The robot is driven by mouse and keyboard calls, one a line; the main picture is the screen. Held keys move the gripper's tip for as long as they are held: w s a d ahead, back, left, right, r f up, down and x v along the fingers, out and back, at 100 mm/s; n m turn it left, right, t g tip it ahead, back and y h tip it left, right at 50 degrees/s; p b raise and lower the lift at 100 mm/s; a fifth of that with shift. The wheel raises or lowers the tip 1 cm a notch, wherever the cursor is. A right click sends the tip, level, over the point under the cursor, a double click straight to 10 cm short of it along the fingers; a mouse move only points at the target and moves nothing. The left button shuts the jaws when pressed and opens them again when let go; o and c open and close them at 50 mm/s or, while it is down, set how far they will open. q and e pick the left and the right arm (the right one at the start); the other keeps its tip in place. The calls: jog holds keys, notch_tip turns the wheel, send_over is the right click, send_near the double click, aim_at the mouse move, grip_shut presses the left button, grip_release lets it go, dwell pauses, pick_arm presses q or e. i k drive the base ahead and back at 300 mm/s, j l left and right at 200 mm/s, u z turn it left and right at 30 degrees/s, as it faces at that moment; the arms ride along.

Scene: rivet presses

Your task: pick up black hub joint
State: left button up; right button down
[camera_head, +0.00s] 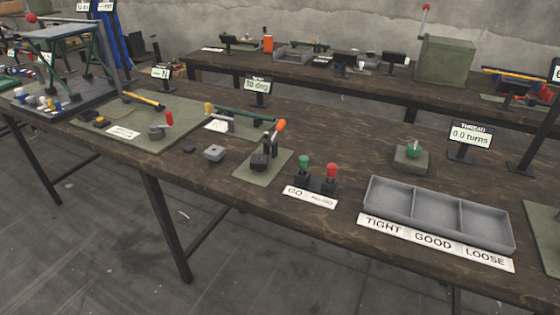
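No black part can be clearly identified as the hub joint at this size. A small black block (189,149) lies on the dark wooden table left of a grey block (214,153). Another black block (259,161) sits on the green plate (262,176) by the orange-handled lever (279,126). Neither of my grippers is in view.
A grey three-compartment tray (368,200) stands at the right behind a TIGHT, GOOD, LOOSE label (432,243). Green-knobbed (304,163) and red-knobbed (331,172) gauges stand left of it. Several displays stand farther back. Bare tabletop (350,140) lies in the middle.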

aim_at(257, 161)
jog(key=i+j+z, duration=0.15)
jog(key=j, duration=0.2)
jog(key=i+j+z, duration=0.15)
jog(key=j, duration=0.2)
jog(key=i+j+z, duration=0.15)
jog(key=j, duration=0.2)
jog(key=i+j+z, duration=0.15)
jog(key=j, duration=0.25)
jog(key=i+j+z, duration=0.15)
jog(key=j, duration=0.2)
jog(key=k, duration=0.05)
